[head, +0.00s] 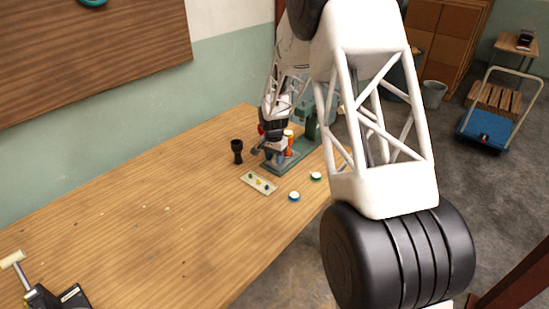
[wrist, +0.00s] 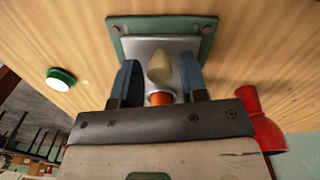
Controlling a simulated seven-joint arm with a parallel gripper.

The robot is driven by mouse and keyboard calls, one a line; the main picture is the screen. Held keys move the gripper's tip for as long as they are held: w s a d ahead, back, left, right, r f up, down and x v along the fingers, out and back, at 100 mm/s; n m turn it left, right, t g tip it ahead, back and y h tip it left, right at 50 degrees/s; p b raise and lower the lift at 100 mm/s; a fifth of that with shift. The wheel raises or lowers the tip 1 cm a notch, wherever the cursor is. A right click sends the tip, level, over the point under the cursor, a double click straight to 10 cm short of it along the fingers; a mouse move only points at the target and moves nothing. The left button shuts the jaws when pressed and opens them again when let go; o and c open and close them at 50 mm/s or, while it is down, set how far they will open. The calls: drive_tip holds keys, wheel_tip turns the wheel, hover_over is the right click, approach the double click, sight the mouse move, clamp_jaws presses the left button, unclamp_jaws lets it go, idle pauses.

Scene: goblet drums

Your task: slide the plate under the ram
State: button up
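The green press (head: 310,130) stands at the far right end of the bench, with its flat green base (head: 287,163) partly hidden by my arm. In the wrist view the green base (wrist: 206,30) carries a grey metal plate (wrist: 138,46). A cream rounded piece (wrist: 159,68) and an orange piece (wrist: 161,99) show over the plate. My gripper (wrist: 159,62) has its blue fingers wide apart, one on each side of these pieces. I cannot tell whether the fingers touch the plate's edges. I cannot make out the ram clearly.
A black goblet (head: 237,151) stands left of the press. A red flared object (wrist: 260,122) is right of my gripper. The bench's left part is mostly clear.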

clamp_jaws()
drive_tip(key=w+d, duration=0.7)
drive_tip(key=shift+o, duration=1.3)
unclamp_jaws()
